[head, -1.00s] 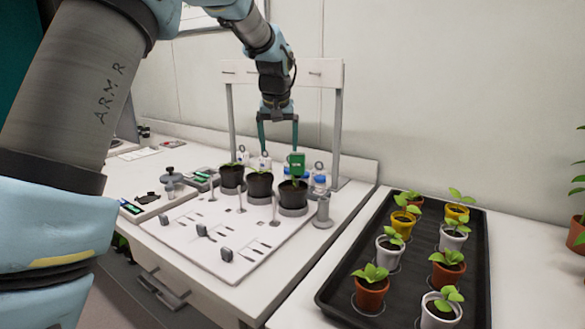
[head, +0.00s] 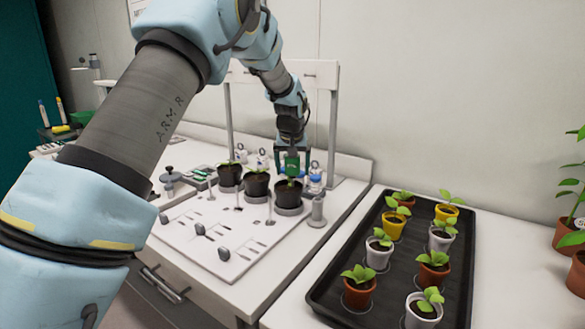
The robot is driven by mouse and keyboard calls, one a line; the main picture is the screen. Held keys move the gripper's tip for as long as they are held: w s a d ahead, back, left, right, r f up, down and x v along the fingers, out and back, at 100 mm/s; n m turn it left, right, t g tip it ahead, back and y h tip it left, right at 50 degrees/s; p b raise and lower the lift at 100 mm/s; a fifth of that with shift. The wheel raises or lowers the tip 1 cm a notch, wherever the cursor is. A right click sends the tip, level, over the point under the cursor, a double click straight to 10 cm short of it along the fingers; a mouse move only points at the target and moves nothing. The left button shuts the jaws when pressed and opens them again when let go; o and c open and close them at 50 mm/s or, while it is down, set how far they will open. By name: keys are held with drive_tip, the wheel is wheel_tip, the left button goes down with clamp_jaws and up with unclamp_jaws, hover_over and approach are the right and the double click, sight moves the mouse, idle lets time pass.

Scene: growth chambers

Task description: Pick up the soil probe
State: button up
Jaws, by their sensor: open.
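The soil probe (head: 292,163) has a green boxy head and stands at the rightmost black pot (head: 288,193) on the white board; its lower end is hidden. My gripper (head: 293,153) is open and points down over the probe, with one finger on each side of the green head. I cannot tell whether the fingers touch it.
Two more black pots (head: 257,184) stand left of it in a row. Small bottles (head: 316,182) and a grey cylinder (head: 318,209) are close by on the right. A white frame (head: 334,120) rises behind. A black tray (head: 325,290) holds several potted seedlings at right.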

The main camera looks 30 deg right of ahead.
drive_tip(key=shift+w+f, duration=0.1)
drive_tip(key=shift+f, duration=0.1)
clamp_jaws()
idle(0.6)
